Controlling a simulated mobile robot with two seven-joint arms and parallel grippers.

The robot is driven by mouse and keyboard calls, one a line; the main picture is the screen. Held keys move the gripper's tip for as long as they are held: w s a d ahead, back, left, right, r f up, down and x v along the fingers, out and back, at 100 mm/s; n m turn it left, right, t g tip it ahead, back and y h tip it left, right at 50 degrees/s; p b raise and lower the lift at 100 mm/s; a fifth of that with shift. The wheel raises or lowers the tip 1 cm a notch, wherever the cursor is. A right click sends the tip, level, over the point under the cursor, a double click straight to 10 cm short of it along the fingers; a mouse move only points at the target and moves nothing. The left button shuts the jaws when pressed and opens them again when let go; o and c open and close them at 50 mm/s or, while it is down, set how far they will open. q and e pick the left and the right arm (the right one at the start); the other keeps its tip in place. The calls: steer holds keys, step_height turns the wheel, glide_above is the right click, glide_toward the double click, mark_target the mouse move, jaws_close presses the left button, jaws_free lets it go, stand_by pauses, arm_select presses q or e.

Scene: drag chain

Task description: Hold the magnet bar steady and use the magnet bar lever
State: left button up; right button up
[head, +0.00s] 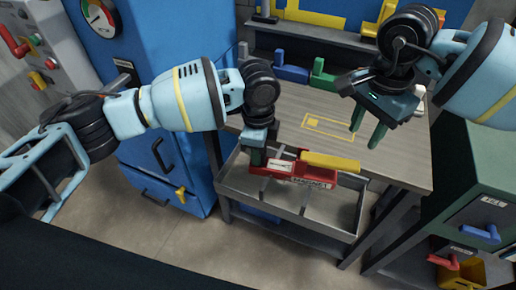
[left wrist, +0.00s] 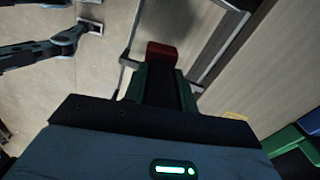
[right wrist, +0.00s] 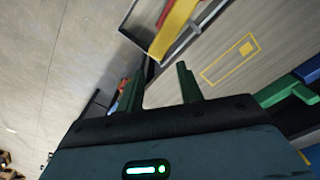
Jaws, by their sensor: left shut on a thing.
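The magnet bar (head: 318,180) is red with a white label, and it shows over the grey tray at the table's front. A yellow lever (head: 330,161) lies along its top at the right. My left gripper (head: 256,155) is shut on the bar's left end. The red end also shows past the fingers in the left wrist view (left wrist: 162,52). My right gripper (head: 367,130) is open and empty above the table, to the upper right of the lever. In the right wrist view the yellow lever (right wrist: 176,28) lies beyond its spread green fingers, apart from them.
The grey tray (head: 290,215) hangs at the front of the table (head: 395,160), which has a yellow outlined marking (head: 328,127). Blue (head: 291,73) and green (head: 322,74) handled blocks stand at the back. A blue cabinet (head: 150,60) stands left, and a green drawer cabinet (head: 470,180) right.

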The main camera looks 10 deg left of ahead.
jaws_close()
steer(key=d+r+n+y, duration=0.1)
steer(key=d+n+y, duration=0.3)
steer(key=n, duration=0.9)
steer(key=d+r+n+y, duration=0.2)
steer(key=d+n+y, duration=0.3)
steer(key=n, duration=0.9)
steer(key=shift+w, duration=0.15)
